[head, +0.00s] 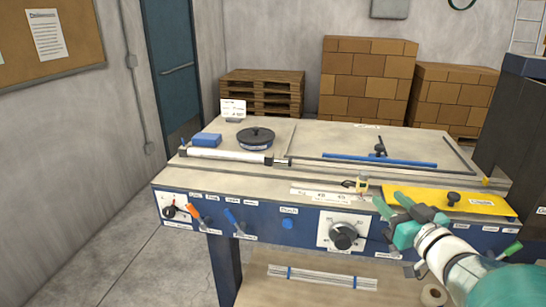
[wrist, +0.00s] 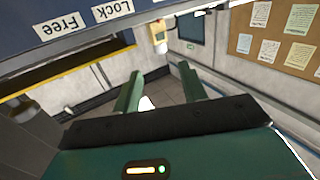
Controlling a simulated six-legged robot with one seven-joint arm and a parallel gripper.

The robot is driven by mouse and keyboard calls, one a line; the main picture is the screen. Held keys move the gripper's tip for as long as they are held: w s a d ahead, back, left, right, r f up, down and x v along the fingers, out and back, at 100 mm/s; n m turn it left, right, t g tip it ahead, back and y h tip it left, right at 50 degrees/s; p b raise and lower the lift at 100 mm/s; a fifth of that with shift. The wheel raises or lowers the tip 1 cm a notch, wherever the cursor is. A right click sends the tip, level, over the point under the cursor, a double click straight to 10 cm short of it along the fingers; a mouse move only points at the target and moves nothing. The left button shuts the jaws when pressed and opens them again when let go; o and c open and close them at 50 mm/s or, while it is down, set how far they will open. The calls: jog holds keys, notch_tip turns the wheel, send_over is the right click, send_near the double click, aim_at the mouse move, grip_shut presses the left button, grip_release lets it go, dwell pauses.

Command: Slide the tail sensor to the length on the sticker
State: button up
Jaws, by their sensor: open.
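A yellow-and-white piece, perhaps the same sensor, shows in the wrist view (wrist: 158,35) beyond the fingertips. A small white card (head: 232,108) stands at the back left; I cannot tell whether it is the sticker, and its print is too small to read.
A yellow plate (head: 480,207) with a black knob lies right of the sensor. The blue front panel has a black dial (head: 344,236) and an orange lever (head: 195,211). "Lock" and "Free" labels (wrist: 112,10) show close by. A white roller (head: 225,155) lies at left.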

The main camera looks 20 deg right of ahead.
aim_at(366, 178)
jog(key=w, duration=0.4)
jog(key=w+d, duration=0.1)
jog(key=w, duration=0.6)
jog(key=shift+w+d, duration=0.25)
jog(key=shift+w, duration=0.05)
jog(key=shift+c, duration=0.4)
